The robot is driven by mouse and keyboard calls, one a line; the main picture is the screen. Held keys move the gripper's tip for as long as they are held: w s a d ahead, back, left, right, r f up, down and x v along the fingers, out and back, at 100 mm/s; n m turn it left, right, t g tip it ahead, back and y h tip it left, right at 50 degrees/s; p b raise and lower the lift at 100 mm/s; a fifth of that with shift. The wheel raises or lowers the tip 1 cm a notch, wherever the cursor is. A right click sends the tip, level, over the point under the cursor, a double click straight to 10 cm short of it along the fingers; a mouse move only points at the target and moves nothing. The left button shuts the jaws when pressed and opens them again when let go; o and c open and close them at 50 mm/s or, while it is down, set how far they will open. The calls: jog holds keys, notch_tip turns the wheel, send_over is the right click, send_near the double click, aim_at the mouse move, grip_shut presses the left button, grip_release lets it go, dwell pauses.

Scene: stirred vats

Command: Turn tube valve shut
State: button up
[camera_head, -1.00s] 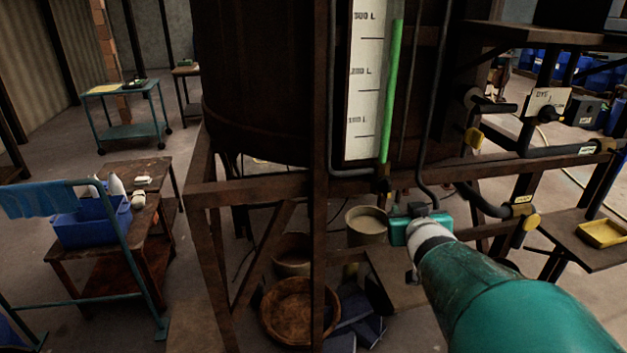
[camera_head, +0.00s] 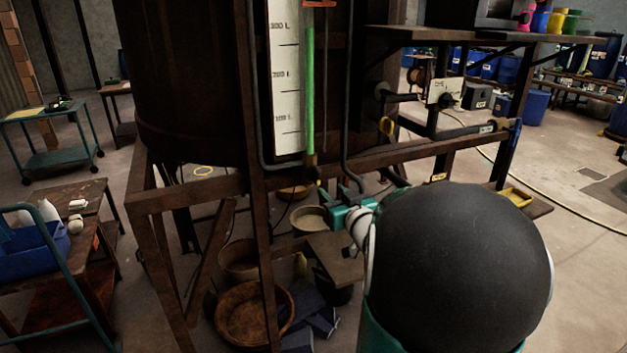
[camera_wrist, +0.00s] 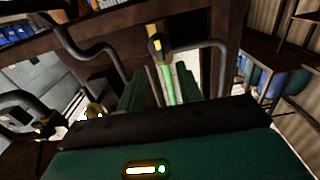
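The sight tube (camera_head: 310,90) holds green liquid and runs upright beside a white litre scale (camera_head: 284,75) on the dark vat. The tube valve (camera_head: 311,165), a small yellowish and dark fitting, is at the tube's foot. In the wrist view the valve (camera_wrist: 157,45) shows yellow and black, with the green tube running down from it in the picture. My gripper (camera_head: 336,190) is just below and right of the valve, apart from it. In the wrist view its two green fingers (camera_wrist: 160,88) stand apart with nothing gripped; the valve shows beyond their tips.
Bowls (camera_head: 250,313) stand below. A trolley with a blue bin (camera_head: 35,250) is at left.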

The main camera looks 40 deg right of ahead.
aim_at(319, 177)
jog(key=x, duration=0.8)
jog(key=shift+d, duration=0.1)
jog(key=shift+w, duration=0.1)
jog(key=shift+c, duration=0.3)
grip_shut()
